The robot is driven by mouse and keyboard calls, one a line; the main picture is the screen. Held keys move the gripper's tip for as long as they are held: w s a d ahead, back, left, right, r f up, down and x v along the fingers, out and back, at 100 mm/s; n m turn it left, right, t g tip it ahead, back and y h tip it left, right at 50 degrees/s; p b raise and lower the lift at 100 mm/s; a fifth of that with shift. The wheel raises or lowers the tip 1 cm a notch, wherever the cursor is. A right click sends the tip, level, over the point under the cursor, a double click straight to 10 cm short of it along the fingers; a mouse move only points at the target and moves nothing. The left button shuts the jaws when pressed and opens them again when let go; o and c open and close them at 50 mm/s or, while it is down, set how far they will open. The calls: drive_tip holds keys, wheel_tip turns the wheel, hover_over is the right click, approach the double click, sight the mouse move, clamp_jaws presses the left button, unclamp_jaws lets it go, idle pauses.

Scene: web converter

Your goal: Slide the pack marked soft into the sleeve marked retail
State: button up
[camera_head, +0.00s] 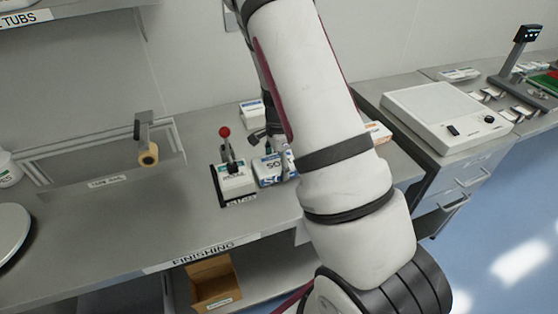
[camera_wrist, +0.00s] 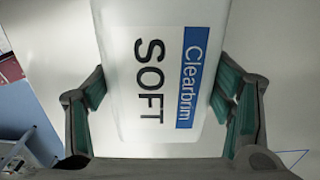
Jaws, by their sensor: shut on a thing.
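The white pack marked SOFT (camera_wrist: 125,30), with a blue Clearbrim band, fills the middle of the wrist view. My gripper (camera_wrist: 163,88) is shut on it, with green-padded fingers along its left and right sides. My arm hides part of the pack and gripper there. I cannot read a retail mark on anything, so I cannot pick out the sleeve.
The red-knobbed device (camera_head: 233,178) stands close beside the pack. A small white box (camera_head: 252,113) is behind it. An orange-and-white item (camera_head: 379,132) is partly hidden by my arm. A frame with a tape roll (camera_head: 148,155) stands left. The bench front between (camera_head: 150,225) is clear.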

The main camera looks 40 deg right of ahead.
sight(258, 167)
drive_tip(key=shift+w+a+f, duration=0.1)
drive_tip(key=shift+a+f, duration=0.1)
drive_tip(key=shift+f, duration=0.1)
drive_tip(key=shift+w+a, duration=0.25)
drive_tip(key=shift+a, duration=0.7)
drive_tip(key=shift+w+a, duration=0.25)
drive_tip(key=shift+a, duration=0.75)
drive_tip(key=shift+w+a, duration=0.25)
drive_tip(key=shift+a, duration=0.7)
drive_tip(key=o, duration=1.5)
wheel_tip(258, 167, up, 12)
